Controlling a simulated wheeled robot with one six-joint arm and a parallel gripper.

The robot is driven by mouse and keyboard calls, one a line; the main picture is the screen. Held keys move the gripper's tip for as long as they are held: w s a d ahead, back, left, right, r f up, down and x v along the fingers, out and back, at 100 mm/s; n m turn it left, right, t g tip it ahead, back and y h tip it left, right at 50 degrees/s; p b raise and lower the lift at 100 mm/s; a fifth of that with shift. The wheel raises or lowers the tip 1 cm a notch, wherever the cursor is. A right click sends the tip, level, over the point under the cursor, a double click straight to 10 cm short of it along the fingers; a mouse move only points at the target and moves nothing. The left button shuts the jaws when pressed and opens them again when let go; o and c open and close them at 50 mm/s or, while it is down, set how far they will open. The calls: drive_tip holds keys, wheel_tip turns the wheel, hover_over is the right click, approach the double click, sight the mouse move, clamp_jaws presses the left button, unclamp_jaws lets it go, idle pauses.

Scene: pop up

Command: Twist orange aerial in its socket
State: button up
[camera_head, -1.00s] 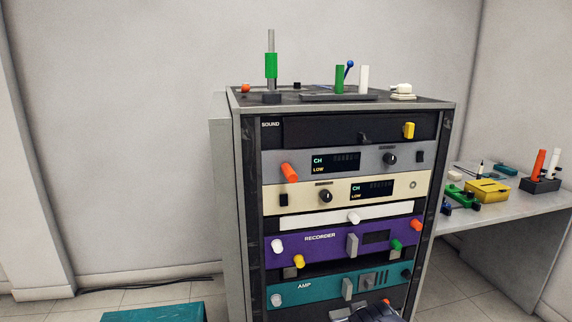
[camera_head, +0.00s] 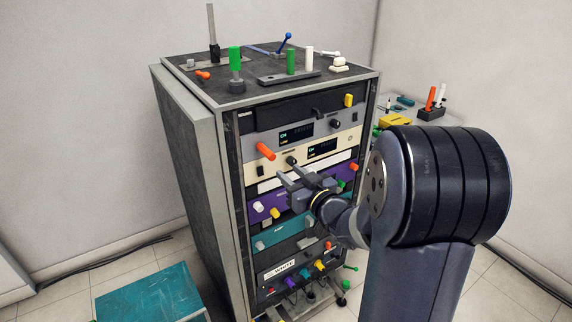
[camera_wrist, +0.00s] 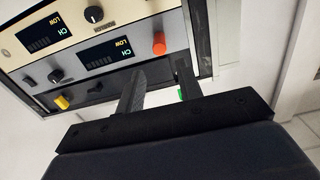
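An orange cylinder (camera_head: 265,151) sticks out from the left front of the grey CH/LOW unit (camera_head: 285,137). It looks like the orange aerial; its socket is hidden behind it. In the wrist view the orange cylinder (camera_wrist: 159,44) shows nearly end-on, just beyond my fingertips, near the unit's edge. My gripper (camera_head: 288,172) is open and empty, in front of the rack and slightly below and right of the orange cylinder. In the wrist view my gripper's two fingers (camera_wrist: 161,68) stand apart, with the orange cylinder above the gap and not touched.
The rack top (camera_head: 257,99) holds a green-sleeved post (camera_head: 235,60), a holder with green and white sticks, and a small orange piece (camera_head: 203,74). Coloured knobs project from lower units. A side table with another orange stick (camera_head: 430,98) stands right. A teal box (camera_head: 150,300) lies on the floor.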

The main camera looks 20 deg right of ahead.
sight(273, 158)
drive_tip(key=p+x, duration=0.1)
drive_tip(key=x, duration=0.8)
drive_tip(key=shift+f, duration=0.1)
drive_tip(key=shift+c, duration=0.7)
drive_tip(key=shift+s, duration=0.1)
drive_tip(key=c, duration=0.5)
drive_tip(key=shift+o, duration=0.2)
drive_tip(key=m, duration=0.5)
drive_tip(key=shift+d, duration=0.1)
drive_tip(key=m, duration=0.8)
drive_tip(key=shift+m, duration=0.3)
drive_tip(key=m, duration=0.3)
drive_tip(key=shift+m, duration=0.3)
drive_tip(key=shift+o, duration=1.4)
drive_tip(key=shift+m, duration=0.3)
drive_tip(key=o, duration=0.6)
drive_tip(key=shift+c, duration=0.2)
